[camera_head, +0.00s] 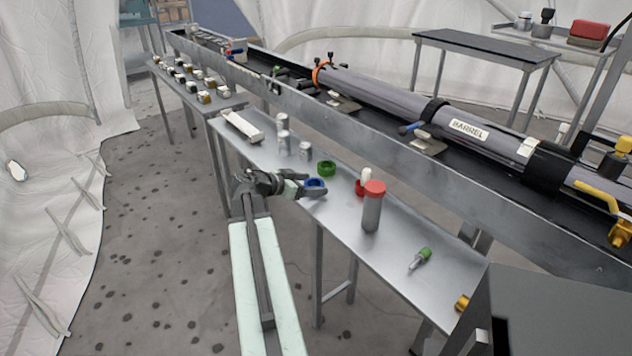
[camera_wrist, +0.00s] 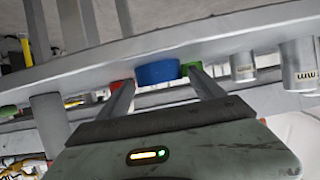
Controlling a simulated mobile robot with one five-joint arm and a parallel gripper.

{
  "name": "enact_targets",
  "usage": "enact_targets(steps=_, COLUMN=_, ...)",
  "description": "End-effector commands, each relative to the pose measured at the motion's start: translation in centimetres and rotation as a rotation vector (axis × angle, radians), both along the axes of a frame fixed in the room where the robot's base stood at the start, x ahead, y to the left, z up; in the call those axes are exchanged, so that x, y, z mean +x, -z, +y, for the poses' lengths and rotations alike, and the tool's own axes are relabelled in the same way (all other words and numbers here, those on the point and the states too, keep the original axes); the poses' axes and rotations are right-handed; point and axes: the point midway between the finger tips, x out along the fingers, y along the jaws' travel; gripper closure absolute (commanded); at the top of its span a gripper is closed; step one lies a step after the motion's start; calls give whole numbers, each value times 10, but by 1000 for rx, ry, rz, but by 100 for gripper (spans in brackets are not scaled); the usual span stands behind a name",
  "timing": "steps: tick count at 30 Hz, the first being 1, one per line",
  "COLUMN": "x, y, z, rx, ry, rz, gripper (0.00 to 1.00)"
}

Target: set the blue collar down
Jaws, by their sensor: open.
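The blue collar (camera_head: 315,183) sits on the grey metal bench (camera_head: 334,205) near its front edge. My gripper (camera_head: 308,190) is at the collar, with its jaws open. The wrist view appears upside down; in it the blue collar (camera_wrist: 157,72) shows ahead, between the two spread fingers (camera_wrist: 160,84). Visible gaps lie between the collar and both fingers. The collar looks upright and rests against the bench surface.
A green collar (camera_head: 326,168) stands just behind the blue one, and a red collar (camera_head: 360,187) to its right. A grey red-capped cylinder (camera_head: 372,207) stands further right. Several silver cans (camera_head: 283,140) stand at the back left. A green-ended tool (camera_head: 420,259) lies at the right.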

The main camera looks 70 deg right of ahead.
Motion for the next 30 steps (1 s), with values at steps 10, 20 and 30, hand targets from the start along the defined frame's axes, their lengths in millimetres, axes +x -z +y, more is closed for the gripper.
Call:
enact_targets(steps=10, x=41, y=-39, z=66, rx=0, ry=-4, rz=1, gripper=23)
enact_targets(steps=20, x=53, y=-44, z=84, rx=-1, ry=1, rz=1, gripper=23)
enact_targets(steps=30, x=89, y=-26, z=112, rx=113, ry=-96, rz=30, gripper=23)
